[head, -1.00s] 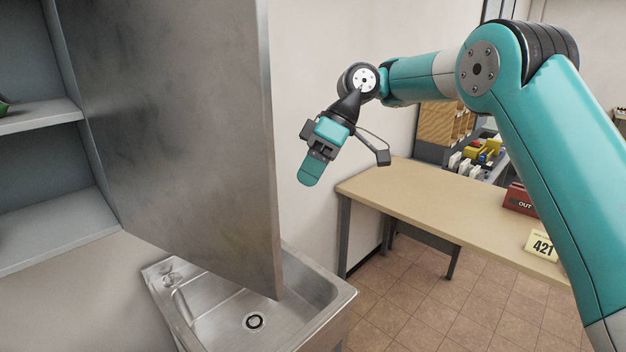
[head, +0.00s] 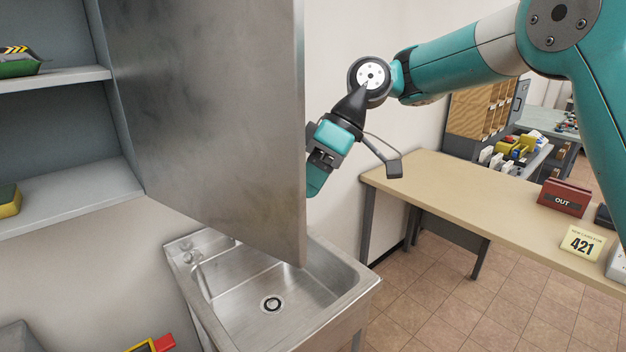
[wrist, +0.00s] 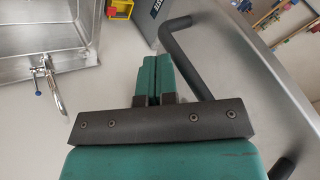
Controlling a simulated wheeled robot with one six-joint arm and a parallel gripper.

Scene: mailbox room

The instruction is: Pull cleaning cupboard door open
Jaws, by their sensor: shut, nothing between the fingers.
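The cleaning cupboard (head: 68,76) is at the left of the head view, with its grey metal door (head: 215,110) standing well open over the sink. The door's inner face shows; its handle is hidden there. In the wrist view the door (wrist: 245,65) fills the right side, with a dark bar handle (wrist: 197,70) on its outer face. My gripper (head: 316,182) is at the door's free edge, partly hidden behind it. In the wrist view its teal fingers (wrist: 152,80) are shut and empty, just left of the handle bar. I cannot tell whether they touch the door.
A steel sink (head: 320,290) stands below the door. A wooden table (head: 465,195) with an OUT box (head: 564,198) and a 421 sign (head: 582,243) is at the right. Tiled floor (head: 425,290) lies free between them. Shelves (head: 75,195) hold a few items.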

